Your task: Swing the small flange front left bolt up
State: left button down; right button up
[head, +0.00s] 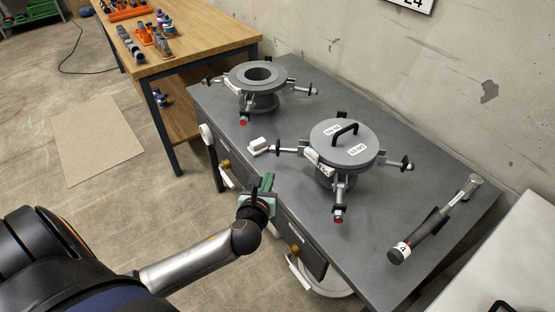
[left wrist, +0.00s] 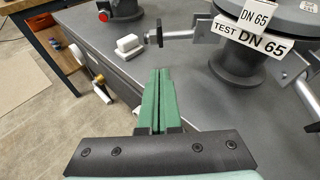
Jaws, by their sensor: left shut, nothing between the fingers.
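The lidded flange (head: 343,143) stands on the grey bench; its tag reads DN 65 in the left wrist view (left wrist: 262,43). Its swing bolts lie outward, roughly level: the left bolt (head: 279,149) points left, the front bolt (head: 339,208) toward me. The left bolt also shows in the left wrist view (left wrist: 172,34). Another flange (head: 254,80), open on top, stands farther back left with its bolts also out. I cannot read its size. My left gripper (head: 267,182) is shut and empty at the bench's front edge, apart from the left bolt. My right gripper is out of view.
A small white block (head: 258,145) lies left of the lidded flange. A hammer-like tool (head: 436,220) lies on the bench's right part. A wooden table (head: 195,35) with parts stands behind left. Valves and handles line the bench's front.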

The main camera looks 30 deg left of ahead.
pick_arm(q)
jog(key=b+x, duration=0.1)
jog(key=x, duration=0.8)
jog(key=shift+w+f+b, duration=0.1)
jog(key=shift+w+b, duration=0.1)
jog(key=shift+b, duration=0.15)
jog(key=shift+w+a, duration=0.15)
jog(key=shift+w, duration=0.05)
jog(key=shift+w+f, duration=0.1)
jog(key=shift+a, duration=0.1)
